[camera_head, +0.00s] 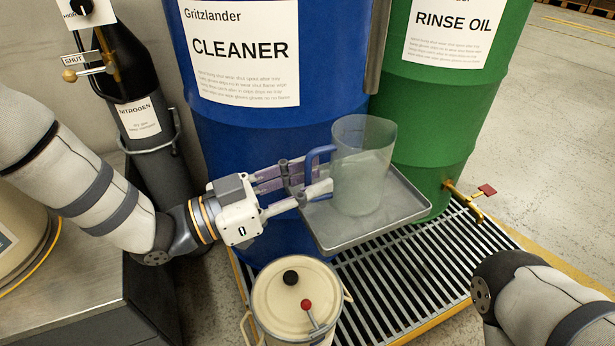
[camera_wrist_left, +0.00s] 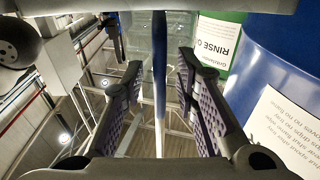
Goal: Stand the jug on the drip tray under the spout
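The clear jug (camera_head: 362,165) with a blue handle (camera_head: 311,158) is upright over the grey drip tray (camera_head: 405,221) and appears to stand on it. A grey metal tube (camera_head: 376,50), probably the spout, ends just above the jug's rim in the head view. My left gripper (camera_head: 310,180) is at the handle side, with its fingers apart on either side of the handle. In the left wrist view, the blue handle (camera_wrist_left: 160,60) runs between the open fingers (camera_wrist_left: 160,90), with gaps on both sides. My right gripper is out of view.
The blue cleaner drum (camera_head: 245,130) stands behind the tray and the green rinse oil drum (camera_head: 430,110) to its right. A cream lidded can (camera_head: 292,300) stands in front on the grating (camera_head: 385,290). A nitrogen cylinder (camera_head: 150,130) is at left.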

